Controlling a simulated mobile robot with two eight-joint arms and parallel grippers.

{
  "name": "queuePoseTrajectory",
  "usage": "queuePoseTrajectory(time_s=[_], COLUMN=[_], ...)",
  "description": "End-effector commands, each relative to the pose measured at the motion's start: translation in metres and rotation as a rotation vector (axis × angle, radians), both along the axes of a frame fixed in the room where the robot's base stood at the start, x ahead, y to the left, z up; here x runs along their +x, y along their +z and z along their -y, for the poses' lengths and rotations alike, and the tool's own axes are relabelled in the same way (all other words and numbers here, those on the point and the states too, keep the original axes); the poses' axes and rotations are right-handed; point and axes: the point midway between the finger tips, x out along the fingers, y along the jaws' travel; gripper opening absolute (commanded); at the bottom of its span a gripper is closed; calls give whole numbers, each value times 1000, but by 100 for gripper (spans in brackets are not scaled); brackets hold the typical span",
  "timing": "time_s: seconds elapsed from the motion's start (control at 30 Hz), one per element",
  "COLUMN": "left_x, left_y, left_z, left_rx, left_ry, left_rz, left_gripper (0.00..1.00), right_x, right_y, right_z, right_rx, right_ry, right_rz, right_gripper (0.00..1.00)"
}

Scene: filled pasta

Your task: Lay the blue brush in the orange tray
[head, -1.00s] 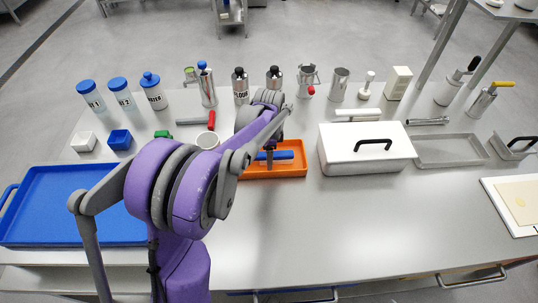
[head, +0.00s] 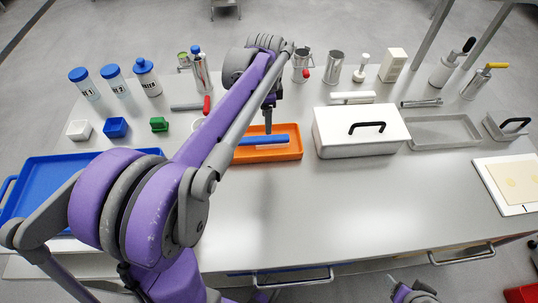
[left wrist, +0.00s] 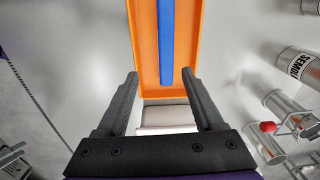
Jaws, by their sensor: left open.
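The orange tray (head: 296,153) stands on the table left of the white box. The blue brush (head: 275,140) lies lengthwise in it, its handle roughly along the tray's long side. The left wrist view shows the brush (left wrist: 166,45) inside the walls of the tray (left wrist: 147,75), with the far ends cut off by the picture edge. My left gripper (head: 268,131) is above the tray, pointing down. Its two fingers (left wrist: 161,75) are apart with nothing held between them, clear of the brush.
The white box (head: 340,143) with a black handle stands right of the orange tray. A large blue tray (head: 45,170) lies left, partly behind my arm. Bottles and tins line the back. A grey tray (head: 445,143) lies right. The front middle of the table is clear.

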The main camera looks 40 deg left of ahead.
Motion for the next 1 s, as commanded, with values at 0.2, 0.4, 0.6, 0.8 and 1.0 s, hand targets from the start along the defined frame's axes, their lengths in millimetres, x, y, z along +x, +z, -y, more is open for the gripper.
queuePoseTrajectory(time_s=[0.2, 0.4, 0.6, 0.8, 1.0], left_x=[-58, -123, -168, -181, -181], left_y=[-6, -32, -62, -73, -73], left_z=[66, 116, 142, 149, 149], left_rx=[1, -69, -161, -201, -202], left_ry=[252, 525, 721, 792, 795], left_rz=[136, 282, 370, 397, 398], left_gripper=[69, 69, 69, 69, 69], right_x=[0, 0, 0, 0, 0], right_y=[0, 0, 0, 0, 0], right_z=[0, 0, 0, 0, 0], right_rx=[0, 0, 0, 0, 0], right_ry=[0, 0, 0, 0, 0], right_rz=[0, 0, 0, 0, 0], right_gripper=[67, 67, 67, 67, 67])
